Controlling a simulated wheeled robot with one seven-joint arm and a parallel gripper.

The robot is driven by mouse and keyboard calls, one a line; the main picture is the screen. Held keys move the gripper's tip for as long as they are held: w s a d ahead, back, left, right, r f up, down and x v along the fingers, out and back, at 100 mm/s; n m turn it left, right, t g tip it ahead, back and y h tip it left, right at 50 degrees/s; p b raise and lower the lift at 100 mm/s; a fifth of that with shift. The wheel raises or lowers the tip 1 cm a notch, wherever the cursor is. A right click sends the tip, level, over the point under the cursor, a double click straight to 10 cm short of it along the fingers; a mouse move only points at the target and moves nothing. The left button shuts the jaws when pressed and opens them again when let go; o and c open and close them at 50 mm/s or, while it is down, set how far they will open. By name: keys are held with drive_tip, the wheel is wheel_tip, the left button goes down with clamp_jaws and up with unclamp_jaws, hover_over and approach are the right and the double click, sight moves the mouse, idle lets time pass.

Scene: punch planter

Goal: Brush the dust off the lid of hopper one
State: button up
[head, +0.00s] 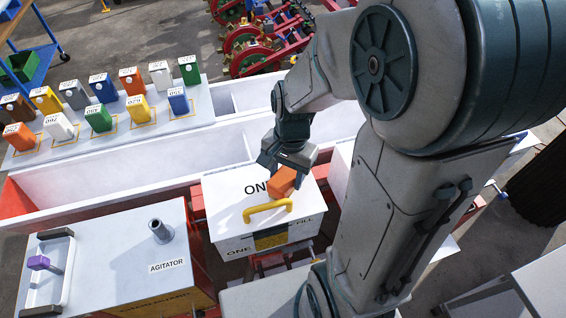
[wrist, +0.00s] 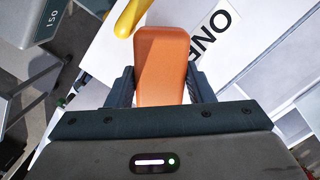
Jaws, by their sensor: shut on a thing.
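Hopper one (head: 232,238) is a white box marked ONE, with a white lid (head: 228,190) and a yellow handle (head: 268,210) on the lid's near side. My gripper (head: 287,166) is over the lid's right part, shut on an orange block-like thing, likely the brush (head: 283,182). In the wrist view the brush (wrist: 161,62) sits between both fingers, its end beside the yellow handle (wrist: 128,18) and the ONE lettering. No bristles show. I cannot tell whether it touches the lid, and I cannot make out dust on the lid.
A white AGITATOR box (head: 110,260) with an upright grey post (head: 161,231) stands left of the hopper. A long white trough (head: 130,170) runs behind it. A white board (head: 195,123) with several coloured containers lies at the back left.

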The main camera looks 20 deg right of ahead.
drive_tip(key=shift+s+d+f+g, duration=0.1)
drive_tip(key=shift+s+g, duration=0.05)
drive_tip(key=shift+s, duration=0.2)
drive_tip(key=shift+s+d+f+g, duration=0.1)
drive_tip(key=shift+s+g, duration=0.05)
drive_tip(key=shift+s, duration=0.2)
drive_tip(key=shift+o, duration=0.8)
drive_tip(key=shift+s+d+r, duration=0.1)
drive_tip(key=shift+d, duration=0.6)
drive_tip(key=shift+w+r, duration=0.1)
drive_tip(key=shift+w, duration=0.2)
drive_tip(key=shift+r, duration=0.1)
drive_tip(key=shift+r, duration=0.2)
drive_tip(key=shift+w+p, duration=0.45)
drive_tip(key=shift+w, duration=2.3)
drive_tip(key=shift+c, duration=1)
drive_tip(key=shift+d+f, duration=0.15)
drive_tip(key=shift+d, duration=0.8)
drive_tip(key=shift+s+f+b, duration=0.2)
drive_tip(key=shift+s+b, duration=0.15)
drive_tip(key=shift+s, duration=1.6)
drive_tip(key=shift+s+f+b, duration=0.2)
drive_tip(key=shift+s+b, duration=0.1)
drive_tip(key=shift+s, duration=1.65)
